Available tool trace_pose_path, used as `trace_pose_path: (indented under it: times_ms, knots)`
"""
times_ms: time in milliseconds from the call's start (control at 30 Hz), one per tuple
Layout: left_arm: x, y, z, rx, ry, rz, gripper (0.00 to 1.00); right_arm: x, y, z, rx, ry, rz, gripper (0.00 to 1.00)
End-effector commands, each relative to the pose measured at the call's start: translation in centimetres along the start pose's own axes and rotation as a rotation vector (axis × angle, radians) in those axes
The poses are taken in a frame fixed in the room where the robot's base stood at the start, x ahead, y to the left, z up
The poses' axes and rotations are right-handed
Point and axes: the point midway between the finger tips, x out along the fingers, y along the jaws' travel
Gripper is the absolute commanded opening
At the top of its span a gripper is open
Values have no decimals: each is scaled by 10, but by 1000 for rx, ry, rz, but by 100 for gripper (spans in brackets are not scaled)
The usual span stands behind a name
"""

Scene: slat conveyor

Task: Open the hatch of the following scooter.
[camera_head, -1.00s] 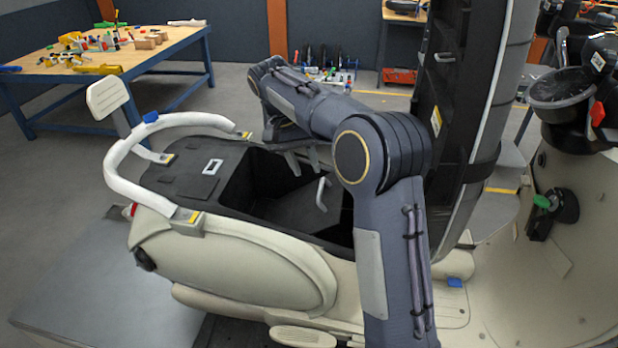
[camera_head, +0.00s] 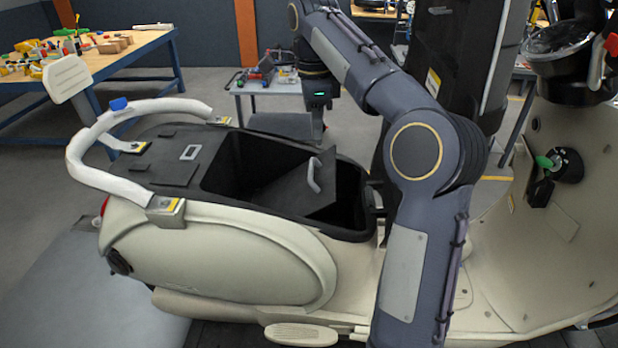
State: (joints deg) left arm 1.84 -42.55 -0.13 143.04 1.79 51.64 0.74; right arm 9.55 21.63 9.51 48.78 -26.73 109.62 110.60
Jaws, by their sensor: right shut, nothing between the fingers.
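The cream scooter (camera_head: 215,262) stands side-on, and its seat (camera_head: 447,75) is raised upright at the right. Below the seat, the black storage compartment (camera_head: 228,165) is open on top. Inside it is a dark hatch panel (camera_head: 290,195) with a grey bar handle (camera_head: 313,176). The panel looks slanted, its far edge higher than its near edge; a dark gap shows to its right. My right gripper (camera_head: 317,137) is shut and empty, pointing down near the compartment's far rim, apart from the handle. My right forearm hides the scooter's middle. My left gripper is not in view.
A white curved grab rail (camera_head: 88,165) and backrest pad (camera_head: 68,78) stand at the scooter's rear. A wooden workbench (camera_head: 100,62) with toys is at the back left. A small grey table (camera_head: 262,86) stands behind my gripper. Floor left of the scooter is clear.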

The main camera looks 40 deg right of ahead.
Motion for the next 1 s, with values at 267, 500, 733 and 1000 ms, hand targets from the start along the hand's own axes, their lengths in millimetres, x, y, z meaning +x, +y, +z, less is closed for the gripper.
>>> trace_pose_path:
  times_ms: [267, 500, 733, 1000]
  knots:
    - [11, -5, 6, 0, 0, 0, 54, 8, 6, -12, 181, -25, -10, 0]
    - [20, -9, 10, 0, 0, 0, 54, 52, 6, -11, 178, -24, -8, 0]
    - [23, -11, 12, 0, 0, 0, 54, 84, 5, -10, 177, -25, -9, 0]
    - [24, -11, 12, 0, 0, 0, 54, 95, 4, -9, 176, -27, -12, 0]
